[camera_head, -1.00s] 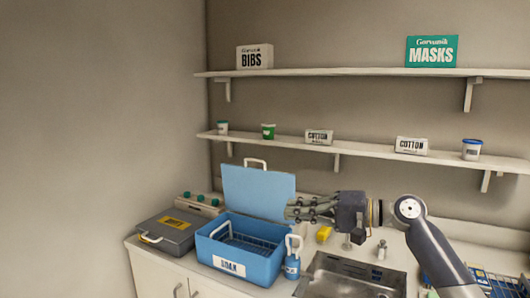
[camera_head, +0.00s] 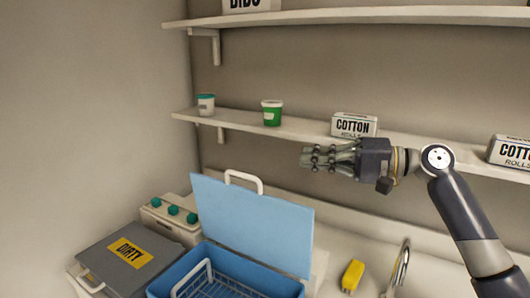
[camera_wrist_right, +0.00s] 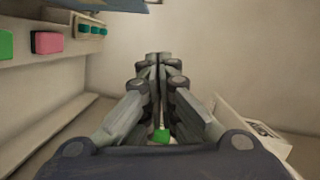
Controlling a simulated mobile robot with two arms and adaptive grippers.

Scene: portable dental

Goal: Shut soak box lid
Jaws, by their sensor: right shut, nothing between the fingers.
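The blue soak box (camera_head: 222,276) stands on the counter at the bottom of the head view, its front cut off by the frame. Its lighter blue lid (camera_head: 252,226) stands up open at the back, with a white handle (camera_head: 244,181) on its top edge. A wire basket (camera_head: 215,283) with a white handle sits inside the box. My right gripper (camera_head: 306,157) is shut and empty, above and to the right of the lid, apart from it, pointing left. In the right wrist view its fingers (camera_wrist_right: 160,62) are together. My left gripper is not in view.
A grey box labelled DIRTY (camera_head: 110,262) and a device with teal knobs (camera_head: 172,221) stand left of the soak box. A yellow item (camera_head: 352,276) and a tap (camera_head: 402,267) are at the right. The lower shelf (camera_head: 300,134) with a cotton rolls box (camera_head: 354,125) runs behind my gripper.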

